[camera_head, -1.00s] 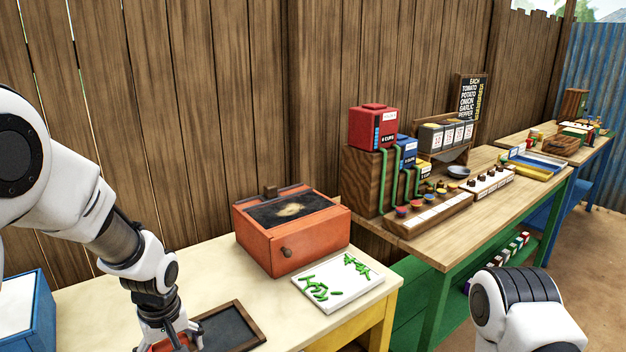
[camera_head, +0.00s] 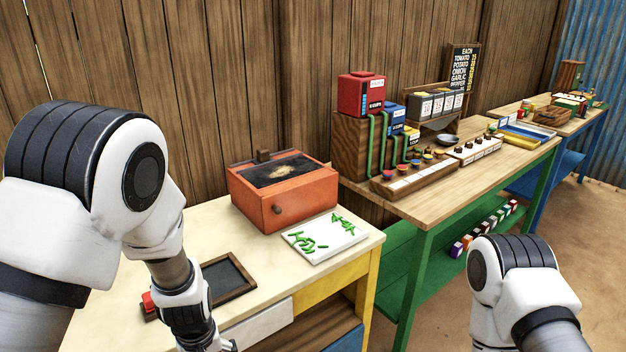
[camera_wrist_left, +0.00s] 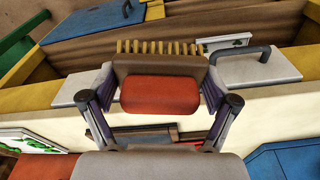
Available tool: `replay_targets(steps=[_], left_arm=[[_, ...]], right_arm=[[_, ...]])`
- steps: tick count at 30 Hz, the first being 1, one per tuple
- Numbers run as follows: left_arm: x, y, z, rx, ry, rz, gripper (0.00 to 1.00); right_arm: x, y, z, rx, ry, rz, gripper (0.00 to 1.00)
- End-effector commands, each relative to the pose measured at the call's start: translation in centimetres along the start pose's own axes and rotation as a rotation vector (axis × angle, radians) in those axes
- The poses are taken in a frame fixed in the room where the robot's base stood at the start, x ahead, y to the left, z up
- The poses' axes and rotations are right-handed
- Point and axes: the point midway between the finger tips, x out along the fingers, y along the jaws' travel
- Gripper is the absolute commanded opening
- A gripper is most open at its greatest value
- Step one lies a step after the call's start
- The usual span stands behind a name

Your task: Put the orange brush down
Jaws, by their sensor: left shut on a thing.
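In the left wrist view, my left gripper (camera_wrist_left: 159,92) is shut on the orange brush (camera_wrist_left: 160,97), which has a red-orange block, a brown body and yellow bristles facing away from the camera. The brush appears over the front edge of the cream table; whether it touches anything is unclear. In the head view, my left arm reaches down to the bottom edge, where the gripper is almost wholly cut off and the brush is out of sight. My right gripper is out of view; only part of that arm shows.
The cream table (camera_head: 120,325) bears a dark framed slate (camera_head: 226,277), a small red object (camera_head: 148,301), an orange box (camera_head: 283,196) and a white board (camera_head: 322,252) with green pieces. A blue thing (camera_wrist_left: 287,161) shows in the wrist view.

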Motion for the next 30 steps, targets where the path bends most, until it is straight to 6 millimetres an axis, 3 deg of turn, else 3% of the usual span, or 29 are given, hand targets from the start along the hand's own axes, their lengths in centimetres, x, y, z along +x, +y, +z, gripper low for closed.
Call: replay_targets(steps=[9, 30], left_arm=[[0.8, 1.6, -1.3, 0.398, 0.001, 0.05, 0.41], [0.8, 1.6, -1.3, 0.421, 0.001, 0.052, 0.41]], right_arm=[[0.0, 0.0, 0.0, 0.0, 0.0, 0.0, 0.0], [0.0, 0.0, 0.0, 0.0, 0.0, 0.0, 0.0]])
